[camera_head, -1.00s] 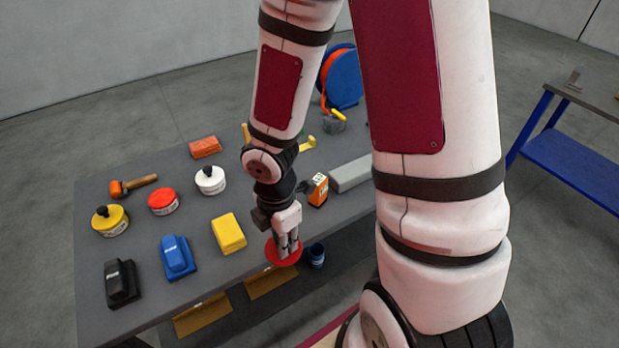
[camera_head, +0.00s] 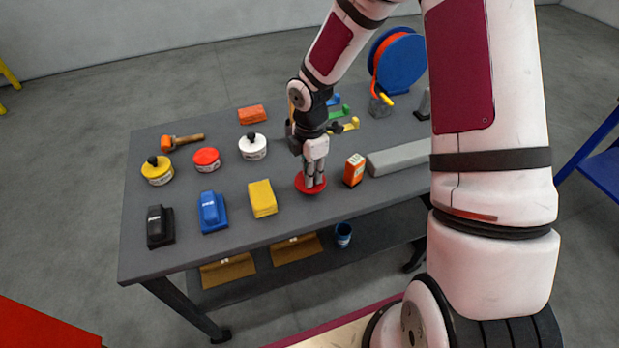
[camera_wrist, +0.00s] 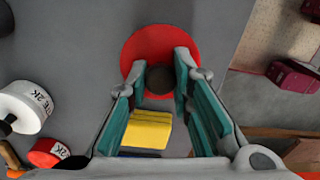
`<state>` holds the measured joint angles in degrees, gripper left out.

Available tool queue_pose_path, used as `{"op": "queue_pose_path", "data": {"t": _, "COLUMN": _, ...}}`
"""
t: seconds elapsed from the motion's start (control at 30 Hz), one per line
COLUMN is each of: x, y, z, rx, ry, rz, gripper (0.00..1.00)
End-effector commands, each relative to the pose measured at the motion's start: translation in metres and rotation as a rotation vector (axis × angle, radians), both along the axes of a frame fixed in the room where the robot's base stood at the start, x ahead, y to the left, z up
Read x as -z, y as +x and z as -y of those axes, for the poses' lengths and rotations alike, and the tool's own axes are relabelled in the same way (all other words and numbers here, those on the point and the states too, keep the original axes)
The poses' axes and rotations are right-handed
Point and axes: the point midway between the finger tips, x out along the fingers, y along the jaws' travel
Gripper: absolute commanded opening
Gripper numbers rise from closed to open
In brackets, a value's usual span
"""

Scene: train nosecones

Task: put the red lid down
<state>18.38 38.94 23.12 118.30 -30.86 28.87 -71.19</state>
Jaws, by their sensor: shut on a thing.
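My gripper (camera_head: 315,180) is shut on the dark knob of the red lid (camera_head: 311,187), a flat red disc. The lid is over the table top, right of the yellow block. I cannot tell whether it touches the table. In the wrist view the lid (camera_wrist: 148,42) lies beyond the fingertips (camera_wrist: 160,78), with its knob between them. A red tin (camera_head: 206,157) stands on the table farther left, with no dark knob on its top.
On the grey table (camera_head: 230,239) stand the yellow block (camera_head: 262,198), a blue block (camera_head: 213,212), a black block (camera_head: 160,227), a white tin (camera_head: 253,147) and a yellow tin (camera_head: 157,171). An orange box (camera_head: 354,170) is close to the lid's right. Bare table lies in front of the lid.

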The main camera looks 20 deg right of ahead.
Motion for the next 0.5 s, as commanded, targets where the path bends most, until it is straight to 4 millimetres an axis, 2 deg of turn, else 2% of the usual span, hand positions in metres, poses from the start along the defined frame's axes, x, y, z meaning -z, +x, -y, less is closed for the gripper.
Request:
{"op": "queue_pose_path", "data": {"t": 0.13, "x": 0.002, "y": 0.012, "z": 0.002, "rx": 0.002, "ry": 0.001, "rz": 0.0, "gripper": 0.0}}
{"op": "queue_pose_path", "data": {"t": 0.3, "x": 0.027, "y": 0.009, "z": 0.001, "rx": -0.001, "ry": 0.0, "rz": -0.004, "gripper": 0.0}}
{"op": "queue_pose_path", "data": {"t": 0.5, "x": 0.036, "y": 0.01, "z": 0.001, "rx": 0.001, "ry": 0.0, "rz": -0.001, "gripper": 0.0}}
